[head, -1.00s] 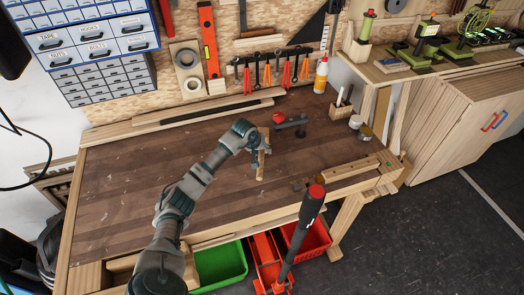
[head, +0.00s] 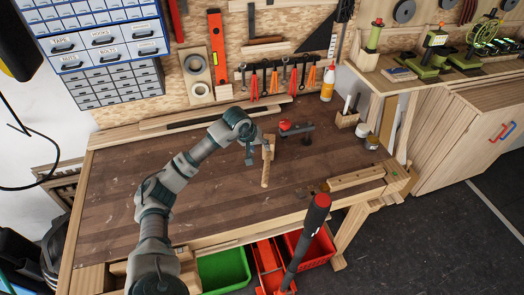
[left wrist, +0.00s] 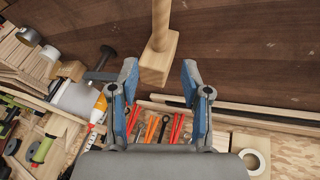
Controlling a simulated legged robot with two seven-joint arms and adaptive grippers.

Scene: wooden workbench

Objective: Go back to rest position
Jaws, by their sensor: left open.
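My left gripper (head: 257,152) is over the workbench (head: 150,200), beside a wooden mallet (head: 266,170) lying on the bench top. In the left wrist view my left gripper (left wrist: 160,72) has its two blue fingers spread apart. The mallet's block-shaped head (left wrist: 158,62) shows in the gap between the fingertips, with clear space to both fingers; its handle runs away to the top edge. I cannot tell the depth between fingers and mallet. The mallet seems not held. My right gripper is not in view.
A glue bottle (head: 328,84) and a pencil holder (head: 347,118) stand at the back right. A black post with a red top (head: 318,205) rises before the bench. The bench's left half is clear.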

